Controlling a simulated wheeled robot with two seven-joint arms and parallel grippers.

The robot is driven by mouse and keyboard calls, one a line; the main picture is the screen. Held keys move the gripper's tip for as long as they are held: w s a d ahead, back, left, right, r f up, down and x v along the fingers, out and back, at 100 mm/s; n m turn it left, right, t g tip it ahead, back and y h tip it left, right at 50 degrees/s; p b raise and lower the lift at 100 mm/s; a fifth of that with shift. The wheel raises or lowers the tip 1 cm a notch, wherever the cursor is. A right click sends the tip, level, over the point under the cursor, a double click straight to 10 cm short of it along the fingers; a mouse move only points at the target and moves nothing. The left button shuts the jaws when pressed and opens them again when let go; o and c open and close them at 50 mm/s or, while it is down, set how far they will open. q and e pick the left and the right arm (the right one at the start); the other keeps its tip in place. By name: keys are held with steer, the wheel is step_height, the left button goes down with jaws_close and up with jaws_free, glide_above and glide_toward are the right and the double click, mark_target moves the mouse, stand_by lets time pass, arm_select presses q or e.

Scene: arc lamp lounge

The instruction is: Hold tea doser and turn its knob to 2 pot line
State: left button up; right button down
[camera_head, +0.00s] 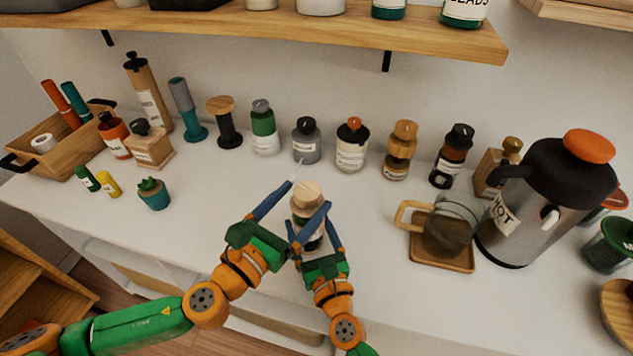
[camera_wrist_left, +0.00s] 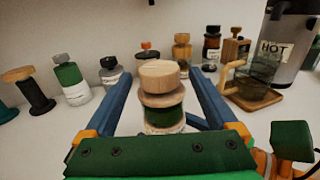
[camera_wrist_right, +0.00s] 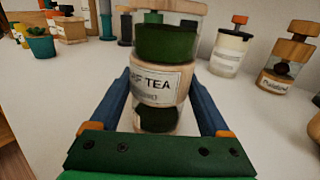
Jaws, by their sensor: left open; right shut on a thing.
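The tea doser (camera_head: 307,217) is a clear jar with green tea, a wooden band and a round wooden knob (camera_wrist_left: 160,75) on top. It stands upright near the front middle of the counter. My right gripper (camera_head: 308,222) is shut on the doser's body, a finger on each side. My left gripper (camera_head: 310,194) is open, its fingers apart on either side of the knob, with gaps showing in the left wrist view. The doser's dose marks cannot be made out.
A row of jars and grinders, including a grey jar (camera_head: 306,145), stands behind. A glass mug (camera_head: 446,226) on a wooden coaster (camera_head: 428,256) and a large hot pot (camera_head: 540,215) are to the right. A small plant (camera_head: 154,194) is left. A shelf (camera_head: 270,28) overhangs.

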mark_target(321, 195)
arm_select(q)
steer(key=x, duration=0.5)
steer(key=shift+w+d, duration=0.1)
steer(key=shift+w, duration=0.1)
steer(key=c, duration=1.4)
steer(key=m+g+h, duration=0.2)
steer(key=g+h, duration=0.1)
steer(key=m+g+h, duration=0.1)
steer(key=shift+s+d+m+g, duration=0.2)
steer(key=shift+d+m+g, duration=0.1)
steer(key=shift+d+m, duration=0.1)
steer(key=m+g+h, duration=0.1)
steer(key=m+g, duration=0.1)
steer(key=g, duration=0.1)
steer(key=s+m+g+h, duration=0.1)
steer(key=m+g+h, duration=0.1)
steer(key=g, duration=0.1)
steer(key=shift+d, duration=0.2)
steer(key=shift+s+m+g, duration=0.25)
steer(key=shift+m+g, duration=0.5)
steer(key=shift+g, duration=0.25)
steer(key=shift+s+m+g, duration=0.25)
steer(key=shift+m+g, duration=0.5)
steer(key=shift+g, duration=0.25)
steer(key=shift+s+d, duration=0.1)
steer(key=shift+s, duration=0.05)
